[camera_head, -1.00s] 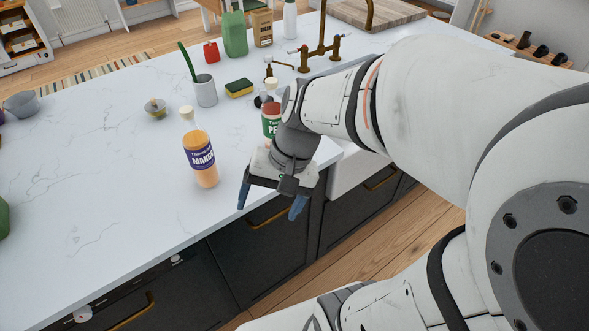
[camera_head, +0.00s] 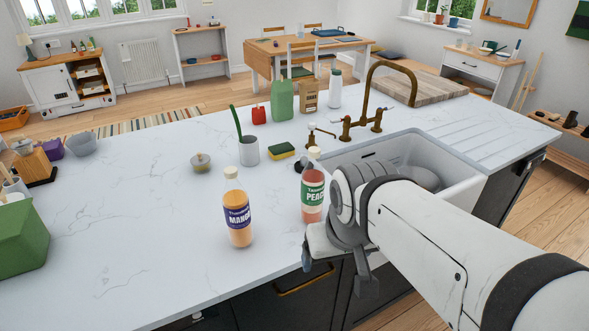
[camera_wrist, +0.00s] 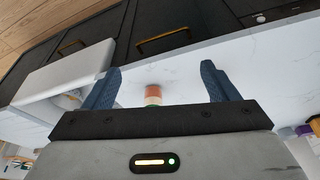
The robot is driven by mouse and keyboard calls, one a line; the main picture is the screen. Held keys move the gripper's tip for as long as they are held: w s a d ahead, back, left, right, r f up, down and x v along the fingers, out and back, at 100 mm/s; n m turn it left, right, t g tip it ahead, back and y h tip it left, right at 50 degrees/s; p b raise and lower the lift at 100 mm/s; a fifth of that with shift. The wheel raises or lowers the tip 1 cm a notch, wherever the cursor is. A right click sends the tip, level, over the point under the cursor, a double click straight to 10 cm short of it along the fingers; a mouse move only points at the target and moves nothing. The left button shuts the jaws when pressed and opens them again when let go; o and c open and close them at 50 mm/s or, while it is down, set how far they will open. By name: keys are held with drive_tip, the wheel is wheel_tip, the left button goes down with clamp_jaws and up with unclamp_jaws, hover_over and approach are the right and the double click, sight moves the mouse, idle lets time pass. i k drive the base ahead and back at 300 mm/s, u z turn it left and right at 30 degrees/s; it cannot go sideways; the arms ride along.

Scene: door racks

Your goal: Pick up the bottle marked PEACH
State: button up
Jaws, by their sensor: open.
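The PEACH bottle (camera_head: 313,196) stands upright on the white counter, with pink-orange liquid and a green label whose right end is hidden by my arm. My gripper (camera_head: 330,258) is at the counter's front edge, just in front of and slightly right of the bottle, apart from it. In the wrist view the bottle (camera_wrist: 153,92) shows upside down between my gripper's (camera_wrist: 160,72) two blue fingers, beyond the palm's edge, which hides its upper part. The fingers are spread with nothing held. A MANGO bottle (camera_head: 237,215) with a purple label stands to the left.
A sponge (camera_head: 281,150), a grey cup (camera_head: 249,151) and a small bowl (camera_head: 201,162) stand behind the bottles. The sink (camera_head: 450,178) and brass tap (camera_head: 362,118) are to the right. A green container (camera_head: 18,240) is at far left. The counter's left middle is clear.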

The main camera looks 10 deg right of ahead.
sight(312, 188)
drive_tip(key=u, duration=0.05)
drive_tip(key=k, duration=1)
drive_tip(key=z, duration=0.75)
drive_tip(key=i, duration=1.5)
drive_tip(key=u, duration=1.2)
